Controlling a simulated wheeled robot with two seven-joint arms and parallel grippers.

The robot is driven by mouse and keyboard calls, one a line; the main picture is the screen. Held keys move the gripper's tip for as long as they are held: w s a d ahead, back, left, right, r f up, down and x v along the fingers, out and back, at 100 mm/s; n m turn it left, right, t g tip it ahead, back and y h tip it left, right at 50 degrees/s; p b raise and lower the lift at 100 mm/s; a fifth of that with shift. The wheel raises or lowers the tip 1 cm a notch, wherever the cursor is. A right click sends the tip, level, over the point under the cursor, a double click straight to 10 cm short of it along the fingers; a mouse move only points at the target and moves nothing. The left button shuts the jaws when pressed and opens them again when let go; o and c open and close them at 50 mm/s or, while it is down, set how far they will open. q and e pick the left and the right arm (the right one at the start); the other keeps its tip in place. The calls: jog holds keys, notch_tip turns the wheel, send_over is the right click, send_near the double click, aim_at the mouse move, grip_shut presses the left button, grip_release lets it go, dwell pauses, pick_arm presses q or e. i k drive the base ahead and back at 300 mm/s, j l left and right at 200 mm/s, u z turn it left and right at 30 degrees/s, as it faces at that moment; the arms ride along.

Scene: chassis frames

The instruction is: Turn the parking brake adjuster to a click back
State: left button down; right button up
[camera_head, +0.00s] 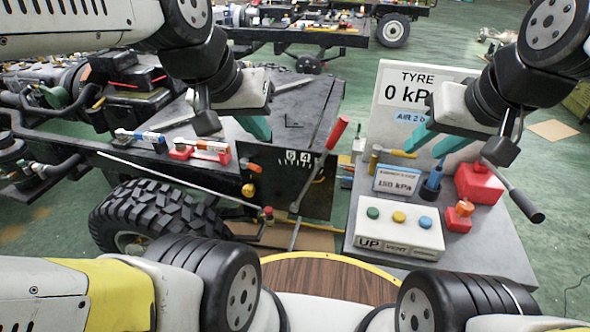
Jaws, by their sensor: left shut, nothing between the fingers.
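A dark panel (270,205) with white digits and tick marks stands at the corner of the chassis. A lever with a red handle (338,131) leans up across its right side. A yellow knob (248,190) sits at the panel's left; I cannot tell which part is the parking brake adjuster. My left gripper (257,130) has teal fingers that are shut and empty, above the panel's top edge, left of the red handle. My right gripper (432,152) has its teal fingers apart and empty, above the grey bench, right of the red handle.
The grey bench (495,235) at right holds a tyre gauge board (398,88), a white button box (398,222), a red block (478,183) and a dark-gripped lever (525,203). A large tyre (150,215) stands left of the panel. Small tools lie on the chassis.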

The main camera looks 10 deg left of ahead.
aim_at(248, 191)
jog(key=k+j+u, duration=0.15)
jog(key=u, duration=0.35)
jog(key=k+j+u, duration=0.1)
jog(key=j+u, duration=0.25)
jog(key=u, duration=0.15)
jog(key=j+u, duration=0.3)
jog(key=u, duration=0.15)
